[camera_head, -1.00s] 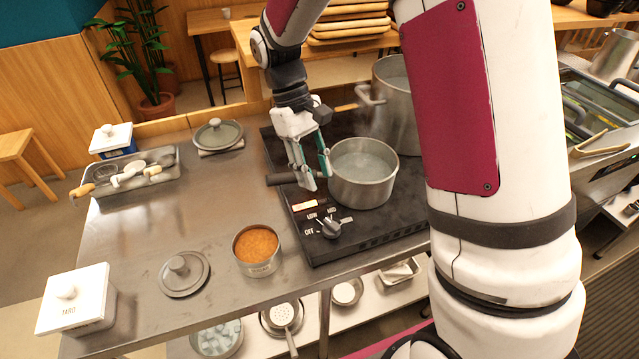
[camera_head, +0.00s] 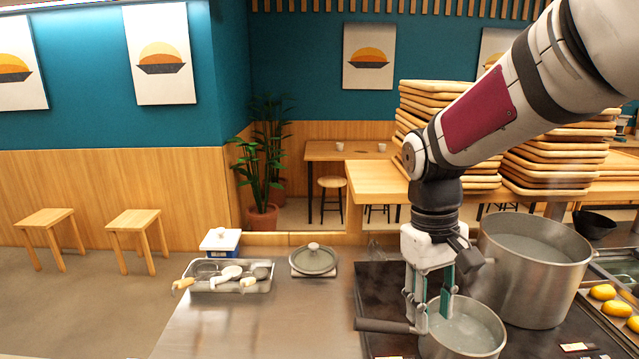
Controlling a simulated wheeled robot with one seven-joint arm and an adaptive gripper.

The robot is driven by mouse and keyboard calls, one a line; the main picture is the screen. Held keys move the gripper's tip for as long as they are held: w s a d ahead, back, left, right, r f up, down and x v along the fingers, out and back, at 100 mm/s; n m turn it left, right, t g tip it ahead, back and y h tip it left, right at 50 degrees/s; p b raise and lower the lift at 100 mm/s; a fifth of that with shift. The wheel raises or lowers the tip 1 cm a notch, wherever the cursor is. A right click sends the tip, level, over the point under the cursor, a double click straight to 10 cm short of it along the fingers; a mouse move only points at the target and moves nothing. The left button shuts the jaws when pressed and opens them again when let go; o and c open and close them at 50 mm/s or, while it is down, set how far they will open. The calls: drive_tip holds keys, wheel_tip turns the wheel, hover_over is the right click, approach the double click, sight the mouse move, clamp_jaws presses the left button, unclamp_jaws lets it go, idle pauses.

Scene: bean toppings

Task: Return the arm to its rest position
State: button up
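My gripper (camera_head: 431,318) points down at the left rim of a small steel saucepan (camera_head: 487,343), by the root of its dark handle. Its two fingers are apart, and I see nothing held between them. The fingertips overlap the pan's rim in the picture, so I cannot tell whether they touch it. The saucepan holds a pale liquid and stands on the black stove (camera_head: 378,287). My arm reaches in from the upper right, bent at the elbow above the gripper.
A large steel pot (camera_head: 533,290) stands close right of my gripper. Stacked wooden trays (camera_head: 428,105) rise behind the arm. Left are a lidded pot (camera_head: 313,259), a utensil tray (camera_head: 230,285) and a white-lidded box (camera_head: 220,241). The steel counter's (camera_head: 215,325) front left is clear.

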drive_tip(key=s+r+m+t, duration=0.1)
drive_tip(key=s+r+t, duration=0.2)
drive_tip(key=s, duration=0.4)
drive_tip(key=s+d+r+m+t+y, duration=0.1)
drive_tip(key=s+r+m+t, duration=0.1)
drive_tip(key=s, duration=0.5)
wheel_tip(320, 180, up, 3)
drive_tip(key=shift+s+d+f+t, duration=0.15)
drive_tip(key=shift+s+d+t, duration=0.05)
drive_tip(key=shift+t, duration=0.7)
